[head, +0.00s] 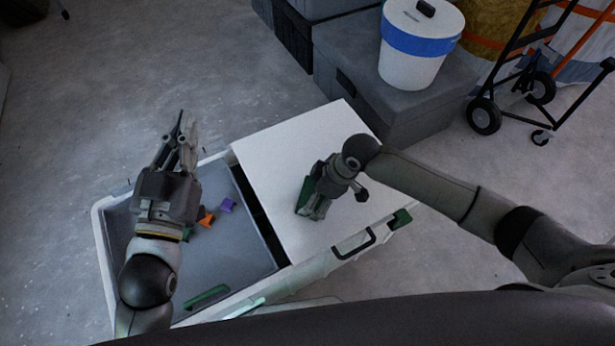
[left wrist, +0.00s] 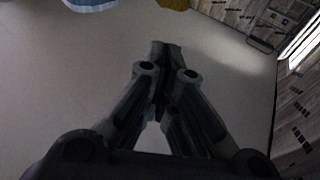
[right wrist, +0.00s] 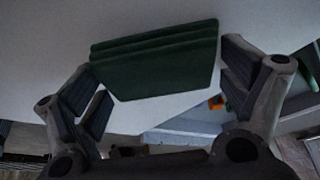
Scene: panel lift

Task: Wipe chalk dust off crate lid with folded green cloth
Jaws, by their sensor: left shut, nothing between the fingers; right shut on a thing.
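The white crate lid (head: 290,150) covers the right part of a grey crate (head: 104,235); I cannot make out chalk dust on it. My right gripper (head: 310,210) is low over the lid and shut on the folded green cloth (head: 305,190). In the right wrist view the cloth (right wrist: 155,62) shows its stacked folds between the two fingers; I cannot tell whether it touches the lid.
The crate's open left part holds an orange piece (head: 206,217), a purple piece (head: 227,205) and a green strip (head: 206,297). Dark grey boxes (head: 400,110) with a white bucket (head: 408,65) on top stand behind the lid. A hand truck (head: 484,115) stands at right.

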